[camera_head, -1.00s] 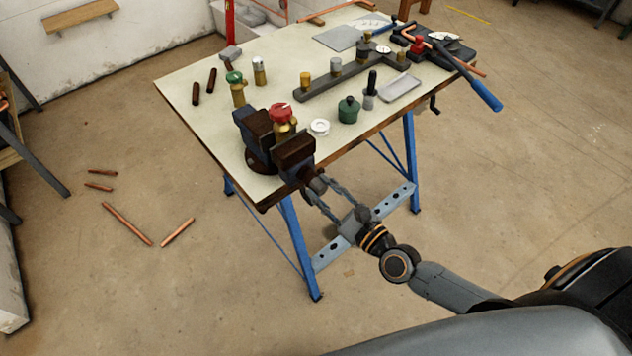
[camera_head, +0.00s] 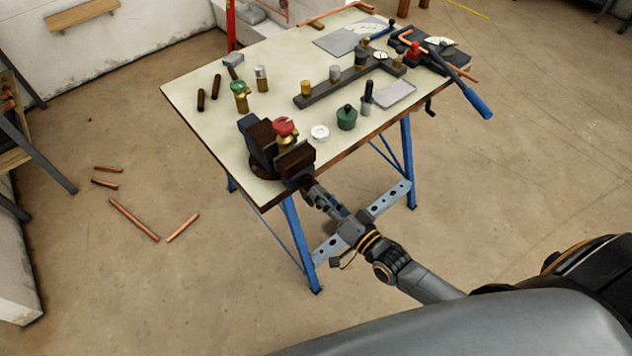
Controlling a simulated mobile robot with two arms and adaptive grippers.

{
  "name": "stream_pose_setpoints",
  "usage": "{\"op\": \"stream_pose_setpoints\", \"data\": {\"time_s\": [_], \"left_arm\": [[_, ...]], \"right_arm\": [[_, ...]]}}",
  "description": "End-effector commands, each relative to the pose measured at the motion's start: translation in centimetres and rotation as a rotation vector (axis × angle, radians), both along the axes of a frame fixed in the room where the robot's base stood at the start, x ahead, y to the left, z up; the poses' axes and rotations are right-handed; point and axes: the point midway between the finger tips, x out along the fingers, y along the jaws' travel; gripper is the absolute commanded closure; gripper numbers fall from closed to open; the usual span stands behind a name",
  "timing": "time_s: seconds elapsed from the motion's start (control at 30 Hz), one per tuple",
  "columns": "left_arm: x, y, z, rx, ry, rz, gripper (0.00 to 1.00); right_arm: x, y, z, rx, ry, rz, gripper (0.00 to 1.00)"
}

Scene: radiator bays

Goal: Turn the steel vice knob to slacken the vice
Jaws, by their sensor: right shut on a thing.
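The dark vice (camera_head: 262,158) stands at the near left corner of the workbench. A brass valve with a red cap (camera_head: 285,132) sits between its jaws. The steel vice knob is at the vice's front end, mostly hidden by my right gripper (camera_head: 311,189). My right gripper is shut on the knob, its fingers pointing up and left toward the vice just past the bench edge. My left gripper is out of view.
A blue-handled pipe bender (camera_head: 477,103) overhangs the right end. Copper pipes (camera_head: 134,220) lie on the floor.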

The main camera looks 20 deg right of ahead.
Motion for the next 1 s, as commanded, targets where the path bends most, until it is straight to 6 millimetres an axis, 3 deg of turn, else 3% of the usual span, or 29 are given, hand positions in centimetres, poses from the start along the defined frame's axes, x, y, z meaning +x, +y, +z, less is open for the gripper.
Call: {"op": "stream_pose_setpoints", "data": {"time_s": [0.1, 0.33, 0.47, 0.67, 0.7, 0.73, 0.77, 1.0], "left_arm": [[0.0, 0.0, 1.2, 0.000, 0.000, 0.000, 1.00], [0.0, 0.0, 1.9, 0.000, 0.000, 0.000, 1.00], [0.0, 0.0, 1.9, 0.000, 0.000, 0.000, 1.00], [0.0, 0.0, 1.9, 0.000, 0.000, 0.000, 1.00], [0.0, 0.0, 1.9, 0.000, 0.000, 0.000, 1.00], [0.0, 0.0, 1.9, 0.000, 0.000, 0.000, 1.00], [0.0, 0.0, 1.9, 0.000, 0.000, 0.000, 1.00], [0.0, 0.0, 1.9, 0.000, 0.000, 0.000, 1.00]], "right_arm": [[0.1, 0.0, 0.4, -0.270, -0.100, -0.003, 1.00], [0.1, 0.0, 0.2, -0.741, -0.272, -0.003, 1.00], [0.1, 0.0, 0.2, -0.846, -0.312, -0.003, 1.00], [0.2, 0.0, 0.2, -0.852, -0.315, -0.003, 1.00], [0.2, 0.0, 0.2, -0.850, -0.316, -0.003, 0.67], [0.2, 0.0, 0.2, -0.850, -0.316, -0.003, 0.61], [0.1, 0.0, 0.2, -0.849, -0.315, -0.003, 0.57], [0.1, 0.0, 0.1, -0.849, -0.312, -0.001, 0.57]]}}
